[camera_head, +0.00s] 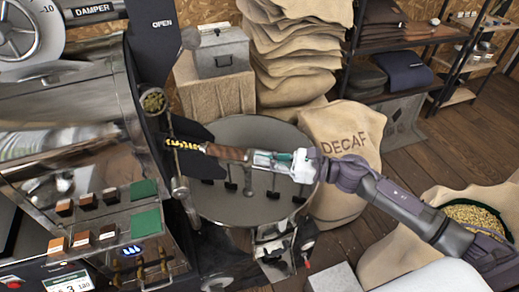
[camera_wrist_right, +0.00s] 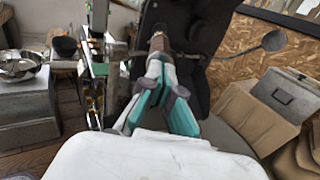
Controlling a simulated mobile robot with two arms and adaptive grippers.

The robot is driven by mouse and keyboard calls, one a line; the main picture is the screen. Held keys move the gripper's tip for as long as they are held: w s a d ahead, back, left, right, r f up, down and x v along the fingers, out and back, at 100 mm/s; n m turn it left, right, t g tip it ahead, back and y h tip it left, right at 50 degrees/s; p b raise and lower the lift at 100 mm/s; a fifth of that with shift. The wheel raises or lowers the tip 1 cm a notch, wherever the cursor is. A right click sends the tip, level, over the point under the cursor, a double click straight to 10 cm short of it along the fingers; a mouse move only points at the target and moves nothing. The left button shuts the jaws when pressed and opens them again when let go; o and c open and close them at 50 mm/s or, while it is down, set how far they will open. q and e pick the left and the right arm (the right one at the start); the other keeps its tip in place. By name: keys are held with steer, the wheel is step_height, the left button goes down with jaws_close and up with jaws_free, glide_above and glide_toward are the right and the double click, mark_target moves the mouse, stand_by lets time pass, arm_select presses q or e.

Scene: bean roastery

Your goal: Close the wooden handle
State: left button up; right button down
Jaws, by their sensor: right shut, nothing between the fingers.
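The wooden handle (camera_head: 228,153) is a short brown grip on a thin rod with a yellow-and-black stretch (camera_head: 184,144), in front of the roaster's face. My right gripper (camera_head: 256,158) comes from the right, its fingertips at the handle's right end. In the right wrist view the handle (camera_wrist_right: 158,42) shows just beyond the fingertips (camera_wrist_right: 161,66), roughly in line with them. The fingers are shut with nothing between them. I cannot tell whether the tips touch the handle. My left gripper is not in view.
The roaster body (camera_head: 70,125) fills the left, with a round cooling tray (camera_head: 240,205) below the handle. A DECAF sack (camera_head: 345,190) and a bean-filled sack (camera_head: 475,220) stand at right. Stacked sacks (camera_head: 295,45) and a grey box (camera_head: 222,52) are behind.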

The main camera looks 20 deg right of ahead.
mark_target(217, 150)
steer(key=shift+w+a, duration=0.35)
steer(key=shift+a, duration=0.1)
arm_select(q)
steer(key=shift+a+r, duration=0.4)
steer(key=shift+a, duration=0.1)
arm_select(e)
steer(key=b+x, duration=0.2)
steer(key=x, duration=0.9)
steer(key=shift+w+a, duration=0.1)
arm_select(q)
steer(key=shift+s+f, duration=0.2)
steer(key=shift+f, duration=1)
arm_select(e)
steer(key=shift+r, duration=0.15)
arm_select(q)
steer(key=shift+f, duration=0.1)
